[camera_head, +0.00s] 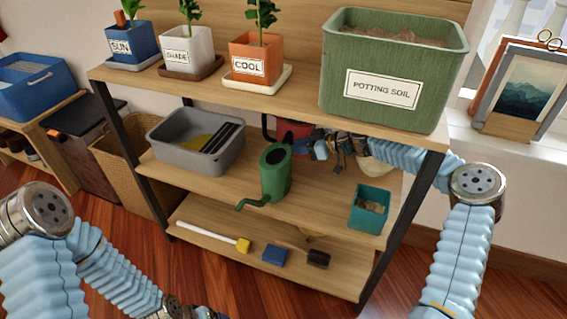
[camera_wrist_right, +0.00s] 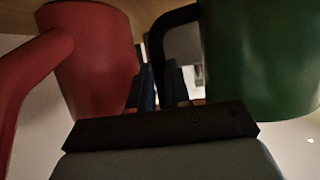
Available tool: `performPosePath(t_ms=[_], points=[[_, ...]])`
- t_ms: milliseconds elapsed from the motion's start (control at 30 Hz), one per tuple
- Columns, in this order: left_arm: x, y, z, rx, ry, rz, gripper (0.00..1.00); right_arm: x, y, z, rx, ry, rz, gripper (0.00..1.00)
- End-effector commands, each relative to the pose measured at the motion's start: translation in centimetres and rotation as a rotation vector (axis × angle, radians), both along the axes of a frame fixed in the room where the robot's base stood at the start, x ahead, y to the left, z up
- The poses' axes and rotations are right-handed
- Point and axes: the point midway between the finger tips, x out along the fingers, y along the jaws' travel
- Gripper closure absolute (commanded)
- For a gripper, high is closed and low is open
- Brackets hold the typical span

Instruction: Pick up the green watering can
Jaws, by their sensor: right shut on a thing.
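The green watering can (camera_head: 275,175) is at the middle shelf, leaning a little, with its spout toward the lower left; whether its base touches the board I cannot tell. In the right wrist view its green body (camera_wrist_right: 262,60) fills the right side, and its black handle (camera_wrist_right: 168,28) curves down between the fingers of my right gripper (camera_wrist_right: 163,90). That gripper is shut on the handle. In the head view my right arm reaches in behind the can under the top shelf, and the fingers are hidden. My left arm is at the lower left; its gripper is out of view.
A red can (camera_wrist_right: 92,60) stands close left of the gripper in the wrist view. A grey tub (camera_head: 172,150) and a teal box (camera_head: 369,208) flank the can. The top shelf carries a potting soil bin (camera_head: 340,95) and pots. A brush (camera_head: 205,235) lies on the bottom shelf.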

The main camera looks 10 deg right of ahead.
Motion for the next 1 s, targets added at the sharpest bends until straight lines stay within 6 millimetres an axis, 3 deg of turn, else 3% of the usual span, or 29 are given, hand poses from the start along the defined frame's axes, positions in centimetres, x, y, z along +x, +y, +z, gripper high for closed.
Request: performPosePath(t_ms=[267,500,1000], points=[[0.0,0.0,-0.1,0.0,-0.001,0.0,0.15,0.0,0.0,1.3,0.0,-0.003,0.0,1.0],[0.1,0.1,-0.4,0.002,-0.001,0.002,0.15,0.0,0.0,3.9,0.001,-0.002,-0.001,1.0],[0.2,0.4,-1.2,0.005,-0.003,0.007,0.15,-5.0,-7.4,3.5,0.001,0.0,-0.004,1.0]])
